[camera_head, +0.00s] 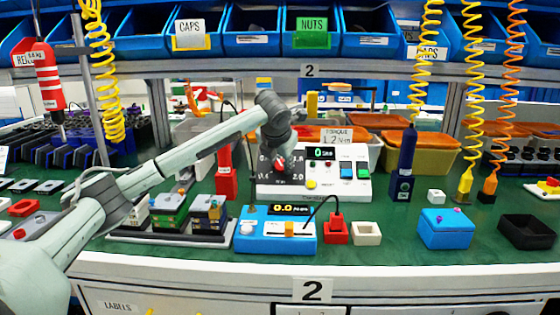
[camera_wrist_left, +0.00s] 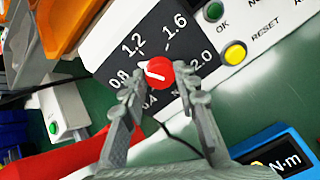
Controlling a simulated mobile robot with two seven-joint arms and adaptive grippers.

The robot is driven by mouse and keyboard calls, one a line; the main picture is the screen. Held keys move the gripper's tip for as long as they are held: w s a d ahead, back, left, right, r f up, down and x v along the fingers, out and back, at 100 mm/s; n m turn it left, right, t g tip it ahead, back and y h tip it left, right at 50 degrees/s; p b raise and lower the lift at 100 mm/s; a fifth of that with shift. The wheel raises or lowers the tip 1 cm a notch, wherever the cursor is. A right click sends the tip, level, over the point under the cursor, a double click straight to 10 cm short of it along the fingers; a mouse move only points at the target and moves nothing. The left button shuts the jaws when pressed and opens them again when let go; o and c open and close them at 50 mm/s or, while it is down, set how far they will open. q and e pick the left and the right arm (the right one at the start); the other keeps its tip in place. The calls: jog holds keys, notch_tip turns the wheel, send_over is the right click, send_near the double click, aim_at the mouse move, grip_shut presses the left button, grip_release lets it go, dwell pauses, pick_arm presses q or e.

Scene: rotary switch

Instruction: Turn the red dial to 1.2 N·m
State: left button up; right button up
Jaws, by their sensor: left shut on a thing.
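The red dial (camera_wrist_left: 160,73) sits on a black scale panel (camera_wrist_left: 182,47) marked 0.4, 0.8, 1.2, 1.6 and 2.0. Its white mark points left in the left wrist view, roughly between 0.8 and 1.2; the exact reading is hard to tell. My left gripper (camera_wrist_left: 161,80) is shut on the dial, one finger on each side. A sign reading TORQUE 1.2 N (camera_head: 338,136) stands behind the box. My right gripper is not in view.
The box has a yellow button (camera_wrist_left: 235,54) and a green button (camera_wrist_left: 213,11). A blue device (camera_head: 277,238) with a lit display stands in front. Tools hang on coiled cords at right, near a blue box (camera_head: 446,228).

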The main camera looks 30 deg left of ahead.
pick_arm(q)
jog(key=m, duration=0.2)
jog(key=shift+r+m, duration=0.15)
jog(key=shift+m, duration=0.15)
jog(key=shift+w+m+p, duration=0.1)
jog(key=shift+m+p, duration=0.35)
jog(key=shift+m, duration=0.55)
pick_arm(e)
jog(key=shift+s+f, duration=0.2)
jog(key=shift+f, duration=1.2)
pick_arm(q)
jog(key=shift+m, duration=0.3)
jog(key=o, duration=1.2)
jog(key=shift+c, duration=0.2)
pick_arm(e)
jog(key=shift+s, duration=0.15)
pick_arm(q)
jog(key=v, duration=1.2)
jog(key=shift+d, duration=0.15)
